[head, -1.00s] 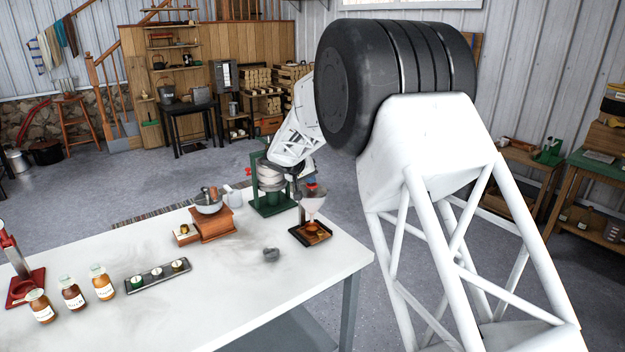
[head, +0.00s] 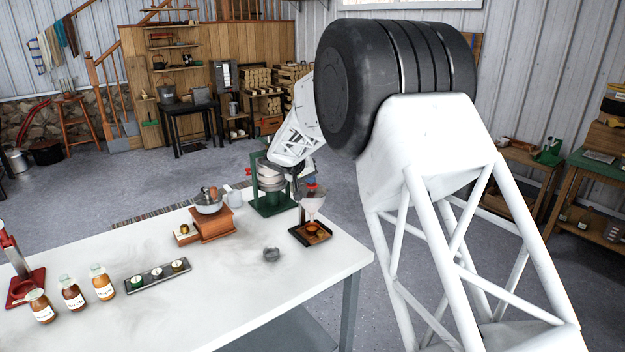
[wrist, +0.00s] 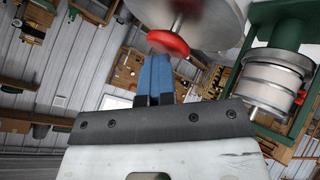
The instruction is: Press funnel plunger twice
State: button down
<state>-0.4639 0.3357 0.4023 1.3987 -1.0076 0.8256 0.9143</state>
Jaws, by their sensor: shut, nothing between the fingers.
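A clear funnel (head: 313,205) stands in its stand over a dark tray (head: 297,236) at the far right of the table. The plunger's red knob (head: 311,188) is at its top. In the wrist view the red knob (wrist: 169,43) sits on a thin metal rod against the funnel (wrist: 215,18). My gripper (wrist: 158,58) is shut and empty, its blue fingertips right by the knob. I cannot tell whether they touch it. In the head view my gripper is small beside the funnel top and hard to make out.
A green press (head: 270,190) stands just behind the funnel, at the right in the wrist view. A wooden grinder (head: 212,222) is left of it. A small grey lump (head: 271,254) lies in front. Jars (head: 72,294) and a strip of small pots (head: 158,275) are at left.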

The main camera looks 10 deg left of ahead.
aim_at(310, 185)
jog(key=shift+s+f, duration=0.15)
jog(key=shift+f, duration=0.7)
jog(key=shift+s+f, duration=0.15)
jog(key=shift+f, duration=0.65)
jog(key=shift+r, duration=0.15)
jog(key=shift+w+r, duration=0.15)
jog(key=shift+r, duration=3.3)
jog(key=shift+r, duration=0.1)
jog(key=shift+w+r, duration=0.1)
jog(key=shift+r, duration=2)
jog(key=shift+f, duration=0.1)
